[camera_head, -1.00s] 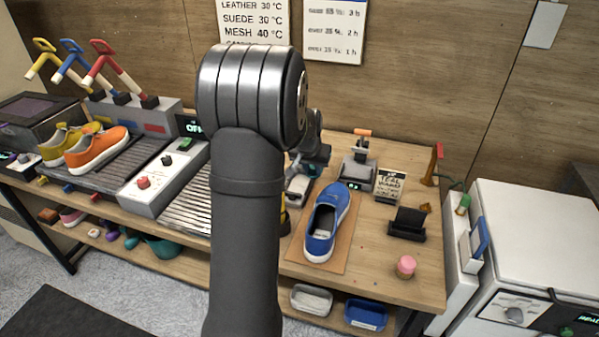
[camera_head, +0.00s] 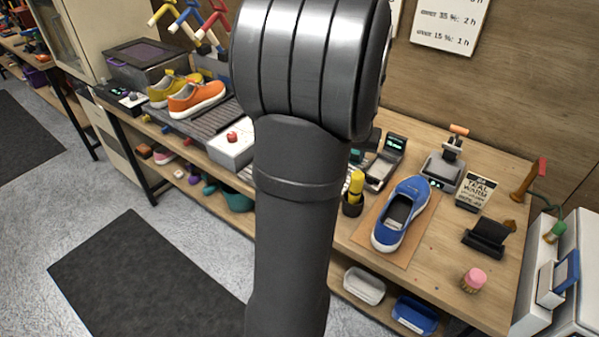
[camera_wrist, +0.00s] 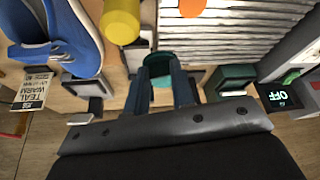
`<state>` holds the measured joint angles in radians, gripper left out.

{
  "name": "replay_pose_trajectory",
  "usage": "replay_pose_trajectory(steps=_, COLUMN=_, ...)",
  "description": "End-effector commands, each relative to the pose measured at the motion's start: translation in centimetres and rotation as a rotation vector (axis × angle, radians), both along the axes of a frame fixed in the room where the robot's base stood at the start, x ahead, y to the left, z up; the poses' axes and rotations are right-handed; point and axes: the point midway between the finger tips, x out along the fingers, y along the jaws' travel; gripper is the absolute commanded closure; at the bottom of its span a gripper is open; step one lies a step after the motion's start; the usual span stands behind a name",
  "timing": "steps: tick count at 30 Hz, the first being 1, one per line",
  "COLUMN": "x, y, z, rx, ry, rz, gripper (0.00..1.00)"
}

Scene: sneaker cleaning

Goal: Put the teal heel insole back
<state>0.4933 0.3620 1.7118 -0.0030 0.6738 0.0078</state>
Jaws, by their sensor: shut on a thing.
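My gripper (camera_wrist: 164,80) is in the wrist view, with its two dark fingers shut on the teal heel insole (camera_wrist: 158,58). Only part of the insole shows between the fingertips. The sneaker's inside is too small to make out clearly.
An orange sneaker (camera_head: 197,98) is farther left.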

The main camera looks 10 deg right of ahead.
Motion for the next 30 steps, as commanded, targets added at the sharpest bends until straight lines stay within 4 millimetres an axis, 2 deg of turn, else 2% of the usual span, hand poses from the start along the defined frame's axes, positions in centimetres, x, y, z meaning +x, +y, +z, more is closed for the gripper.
replay_pose_trajectory(steps=1, x=0.1, y=1.8, z=0.1, rx=-0.001, ry=-0.001, rz=0.032, gripper=1.00)
replay_pose_trajectory(steps=3, x=0.1, y=3.7, z=0.0, rx=0.000, ry=-0.001, rz=0.065, gripper=1.00)
replay_pose_trajectory(steps=6, x=0.0, y=5.4, z=0.0, rx=-0.001, ry=-0.002, rz=0.097, gripper=1.00)
replay_pose_trajectory(steps=11, x=0.7, y=7.3, z=-0.8, rx=0.000, ry=0.002, rz=0.119, gripper=1.00)
replay_pose_trajectory(steps=22, x=6.0, y=13.3, z=-5.6, rx=-0.001, ry=0.002, rz=0.121, gripper=1.00)
replay_pose_trajectory(steps=25, x=7.0, y=14.4, z=-6.5, rx=-0.001, ry=0.001, rz=0.118, gripper=1.00)
replay_pose_trajectory(steps=30, x=7.7, y=15.1, z=-7.1, rx=0.000, ry=-0.001, rz=0.114, gripper=1.00)
